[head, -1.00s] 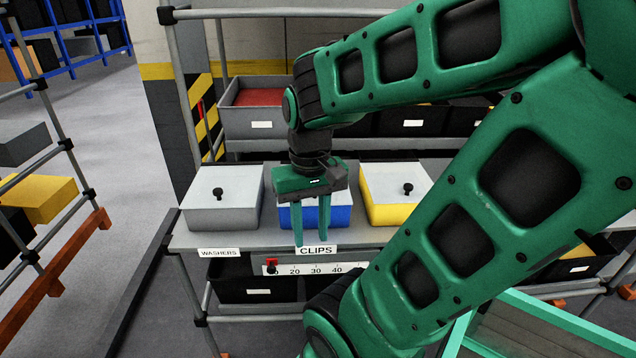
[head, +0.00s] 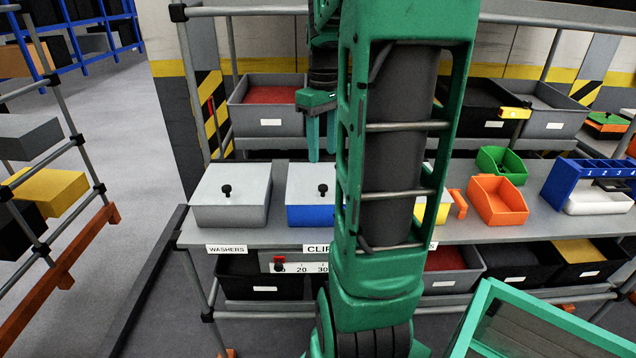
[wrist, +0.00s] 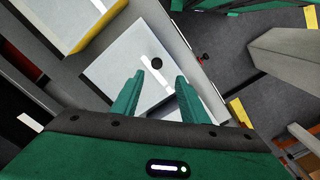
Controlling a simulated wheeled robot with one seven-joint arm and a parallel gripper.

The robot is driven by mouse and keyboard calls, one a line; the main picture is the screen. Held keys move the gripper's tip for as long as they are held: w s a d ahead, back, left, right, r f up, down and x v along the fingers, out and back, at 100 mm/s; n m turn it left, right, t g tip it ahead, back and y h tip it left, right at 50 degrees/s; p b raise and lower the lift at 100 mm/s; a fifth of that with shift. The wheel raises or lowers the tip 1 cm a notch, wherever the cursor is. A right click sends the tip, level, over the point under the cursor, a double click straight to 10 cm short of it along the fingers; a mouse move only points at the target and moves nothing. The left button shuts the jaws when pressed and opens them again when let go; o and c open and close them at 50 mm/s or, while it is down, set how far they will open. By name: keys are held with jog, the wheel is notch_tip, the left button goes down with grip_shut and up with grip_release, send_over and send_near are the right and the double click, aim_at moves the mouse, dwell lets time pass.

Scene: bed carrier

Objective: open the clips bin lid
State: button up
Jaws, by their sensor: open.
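The clips bin (head: 312,216) is blue with a grey lid (head: 303,181) and a black knob on top; the lid is down. Its label, partly hidden by my arm, sits on the shelf edge below. My gripper (head: 322,155) is open and empty. In the head view its fingers point down and appear at the lid's back edge; their height above it is hard to tell. In the wrist view, my open gripper (wrist: 160,78) has its fingertips on either side of the picture area just below the knob (wrist: 157,63), with no visible contact.
The grey washers bin (head: 232,205) with a closed lid stands to the left. A yellow bin (head: 444,213) is mostly hidden behind my arm on the right. An orange tray (head: 497,200) and green tray (head: 502,165) stand farther right. A red-lined bin (head: 268,110) is on the shelf behind.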

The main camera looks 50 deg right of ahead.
aim_at(323, 186)
jog(key=f, duration=1)
jog(key=shift+w+d+f, duration=0.15)
jog(key=shift+d+f, duration=0.25)
